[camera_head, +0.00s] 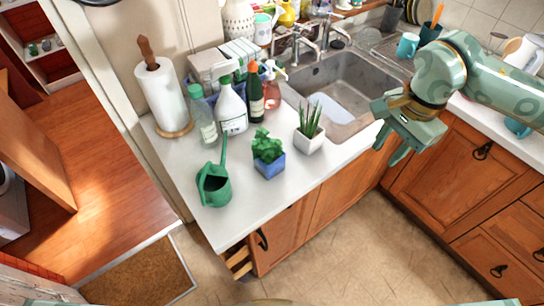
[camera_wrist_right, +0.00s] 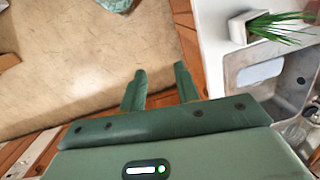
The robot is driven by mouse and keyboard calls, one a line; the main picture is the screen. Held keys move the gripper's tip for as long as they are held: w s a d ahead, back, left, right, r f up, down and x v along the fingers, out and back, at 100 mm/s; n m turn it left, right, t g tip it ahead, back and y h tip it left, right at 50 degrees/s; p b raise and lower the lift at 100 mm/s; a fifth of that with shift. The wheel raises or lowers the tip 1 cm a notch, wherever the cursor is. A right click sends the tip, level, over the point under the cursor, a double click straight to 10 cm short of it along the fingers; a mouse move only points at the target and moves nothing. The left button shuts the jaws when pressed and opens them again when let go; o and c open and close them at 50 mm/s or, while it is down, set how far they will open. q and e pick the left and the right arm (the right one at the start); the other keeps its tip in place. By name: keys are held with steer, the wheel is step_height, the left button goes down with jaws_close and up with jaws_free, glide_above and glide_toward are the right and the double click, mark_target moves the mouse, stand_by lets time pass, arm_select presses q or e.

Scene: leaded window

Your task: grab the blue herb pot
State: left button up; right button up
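The blue herb pot (camera_head: 271,170) is a small square blue pot with a leafy green herb (camera_head: 267,146). It stands upright on the white counter near its front edge in the head view. It does not show in the right wrist view. My right gripper (camera_head: 389,150) is open and empty, well to the right of the pot, in front of the sink cabinets. Its two fingers, apart with nothing between them, also show in the right wrist view (camera_wrist_right: 160,84). My left gripper is not in view.
A white pot with a spiky plant (camera_head: 308,142) stands right of the blue pot, towards my right gripper. A green watering can (camera_head: 214,188) stands to its left. Bottles, including a white spray bottle (camera_head: 232,108), stand behind. The sink (camera_head: 350,75) is at the back right.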

steer(key=shift+d+r+h, duration=0.3)
steer(key=shift+d, duration=0.3)
steer(key=shift+d+r+h, duration=0.25)
steer(key=shift+d+h, duration=0.05)
steer(key=shift+d, duration=0.3)
